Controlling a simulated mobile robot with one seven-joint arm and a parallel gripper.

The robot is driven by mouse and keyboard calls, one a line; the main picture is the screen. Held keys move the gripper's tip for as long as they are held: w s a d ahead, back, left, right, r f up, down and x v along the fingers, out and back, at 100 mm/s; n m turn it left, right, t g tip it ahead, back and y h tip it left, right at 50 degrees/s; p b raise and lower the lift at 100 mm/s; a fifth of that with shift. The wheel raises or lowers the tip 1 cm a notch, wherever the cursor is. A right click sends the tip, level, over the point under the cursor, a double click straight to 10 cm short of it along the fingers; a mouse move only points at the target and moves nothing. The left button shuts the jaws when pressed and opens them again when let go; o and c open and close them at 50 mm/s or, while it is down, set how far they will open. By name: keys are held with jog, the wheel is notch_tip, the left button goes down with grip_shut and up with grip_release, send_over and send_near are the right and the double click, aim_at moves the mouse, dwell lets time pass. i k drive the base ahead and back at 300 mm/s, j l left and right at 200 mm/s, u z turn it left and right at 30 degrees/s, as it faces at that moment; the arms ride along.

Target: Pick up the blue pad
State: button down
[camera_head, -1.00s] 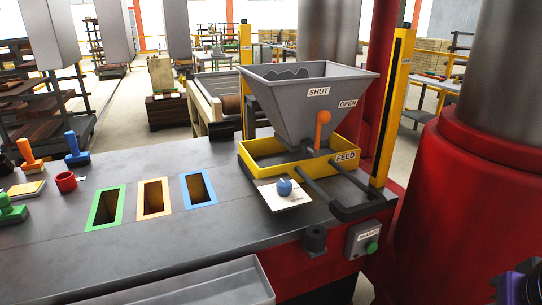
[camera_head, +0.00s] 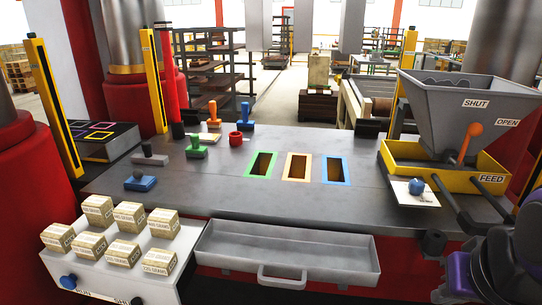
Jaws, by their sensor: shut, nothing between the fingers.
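A low blue block (camera_head: 140,183) with a small dark knob on top lies on the left part of the grey bench (camera_head: 300,208); it looks like the blue pad, though its details are small. A blue upright stamp-like piece (camera_head: 245,115) stands farther back. A blue-framed slot (camera_head: 336,171) is in the bench, and a blue ball-shaped knob (camera_head: 416,186) sits on a white plate at the right. Dark and purple parts of my arm show at the bottom right. My gripper's fingers do not show, and nothing of mine is near the blue block.
Green (camera_head: 197,147) and orange (camera_head: 214,115) stamp-like pieces and a red ring (camera_head: 236,139) stand behind the block. A grey bar (camera_head: 150,160) lies close behind it. Labelled bricks (camera_head: 131,216) sit in front left. A grey tray (camera_head: 290,245) lines the front; a hopper (camera_head: 463,108) stands right.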

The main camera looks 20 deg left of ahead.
aim_at(141, 182)
jog(key=u, duration=1.8)
